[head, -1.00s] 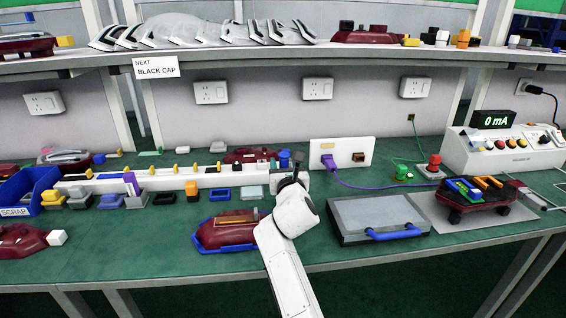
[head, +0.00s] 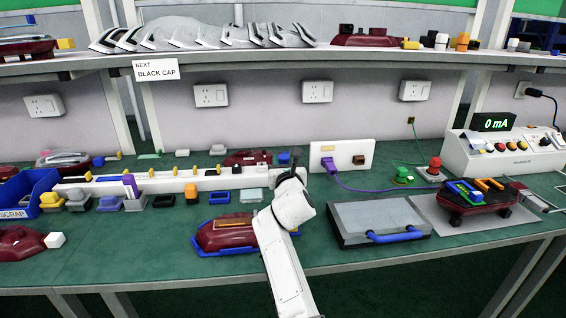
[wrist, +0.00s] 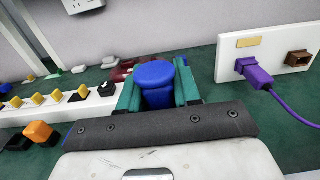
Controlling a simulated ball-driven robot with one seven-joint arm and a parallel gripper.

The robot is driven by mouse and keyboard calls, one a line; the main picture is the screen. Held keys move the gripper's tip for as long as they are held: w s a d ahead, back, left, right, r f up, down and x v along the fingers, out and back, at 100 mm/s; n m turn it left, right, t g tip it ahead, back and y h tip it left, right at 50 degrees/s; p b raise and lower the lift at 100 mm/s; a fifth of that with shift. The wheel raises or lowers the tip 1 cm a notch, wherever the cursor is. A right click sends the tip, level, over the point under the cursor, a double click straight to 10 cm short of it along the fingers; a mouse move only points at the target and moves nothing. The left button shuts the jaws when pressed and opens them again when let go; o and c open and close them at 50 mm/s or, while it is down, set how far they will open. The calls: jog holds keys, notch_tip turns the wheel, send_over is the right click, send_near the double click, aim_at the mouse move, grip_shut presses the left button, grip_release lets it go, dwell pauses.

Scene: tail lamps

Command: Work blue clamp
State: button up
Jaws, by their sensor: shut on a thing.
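The blue clamp (wrist: 155,82) shows in the wrist view as a blue part with a broad round top and a narrower body. It sits between the two green fingers of my gripper (wrist: 160,92), which is shut on it. In the head view my gripper (head: 291,174) is at the right end of the white rail (head: 222,180). A small blue part (head: 284,157) shows just behind it there; I cannot tell whether it is the held one. My wrist hides part of the rail's end, and the clamp's lower part is hidden.
A white socket panel (head: 342,155) with a purple plug stands right of my gripper. A red lamp housing in a blue frame (head: 225,250) lies close in front on the left. A grey case (head: 372,215) with a blue handle lies right. Colored caps line the rail.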

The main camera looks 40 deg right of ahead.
grip_shut()
